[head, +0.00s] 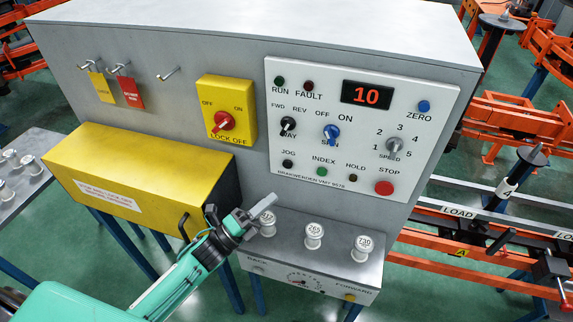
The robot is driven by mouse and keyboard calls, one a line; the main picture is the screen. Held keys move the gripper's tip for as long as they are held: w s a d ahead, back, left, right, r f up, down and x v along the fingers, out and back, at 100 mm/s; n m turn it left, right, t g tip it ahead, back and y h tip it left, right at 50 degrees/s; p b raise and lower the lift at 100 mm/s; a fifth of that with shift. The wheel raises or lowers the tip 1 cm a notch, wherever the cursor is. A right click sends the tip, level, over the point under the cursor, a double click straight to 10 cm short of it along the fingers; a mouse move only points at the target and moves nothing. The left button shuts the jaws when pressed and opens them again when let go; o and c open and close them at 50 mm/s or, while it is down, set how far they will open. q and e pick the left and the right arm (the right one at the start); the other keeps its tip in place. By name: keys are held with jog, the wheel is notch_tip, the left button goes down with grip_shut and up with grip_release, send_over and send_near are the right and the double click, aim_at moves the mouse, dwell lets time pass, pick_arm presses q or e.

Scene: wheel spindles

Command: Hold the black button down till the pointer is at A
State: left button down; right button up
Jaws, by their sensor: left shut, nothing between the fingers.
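The black button (288,164) sits under the word JOG on the white control panel (440,120). Nothing covers it. A small round dial (304,281) is on the front of the lower shelf box, between the words BACK and FORWARD. Its pointer and letters are too small to read. My left gripper (264,206) is shut and empty. It is below and left of the black button, apart from it, in front of the leftmost white spool on the shelf and partly hiding it. My right gripper is not in view.
Right of the black button are a green INDEX button (322,171), a HOLD button (353,178) and a red STOP button (384,188). White spools, including one marked 265 (314,236), stand on the shelf. A yellow box (140,180) juts out at left.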

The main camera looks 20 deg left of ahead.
aim_at(288, 164)
pick_arm(q)
jog(key=shift+r+m+h, duration=0.15)
jog(key=shift+m+h, duration=0.25)
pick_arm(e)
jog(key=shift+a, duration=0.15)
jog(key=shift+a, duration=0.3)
